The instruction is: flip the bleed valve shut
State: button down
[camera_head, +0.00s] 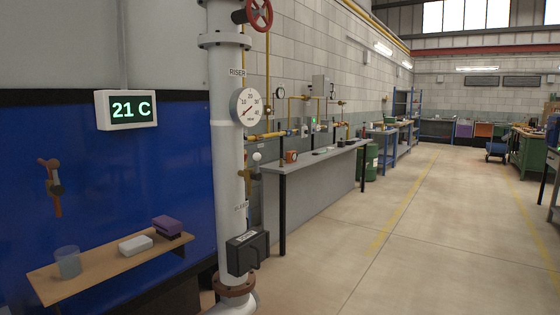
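A white vertical riser pipe (226,150) stands left of centre, with a round pressure gauge (247,107) on it. A small label (240,206), apparently reading "BLEED", sits low on the pipe. Above the label, a small brass-coloured fitting (249,174) is at the pipe's right side, near a white ball-shaped knob (257,157). I cannot tell for sure that this fitting is the bleed valve, nor how its lever stands. A dark box (247,252) with a pale label is at the pipe's lower part. My gripper is not in view.
A wooden shelf (105,272) at lower left holds a clear cup (68,262), a white block (135,245) and a purple-topped block (167,226). A grey bench (318,158) stands right of the pipe. A red handwheel (259,14) is above.

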aim_at(254, 176)
jog(key=i+l, duration=0.3)
jog(key=i+l+u, duration=0.1)
jog(key=i+l, duration=0.2)
jog(key=l, duration=0.25)
jog(key=i+l, duration=0.25)
jog(key=l, duration=0.15)
jog(key=u, duration=0.05)
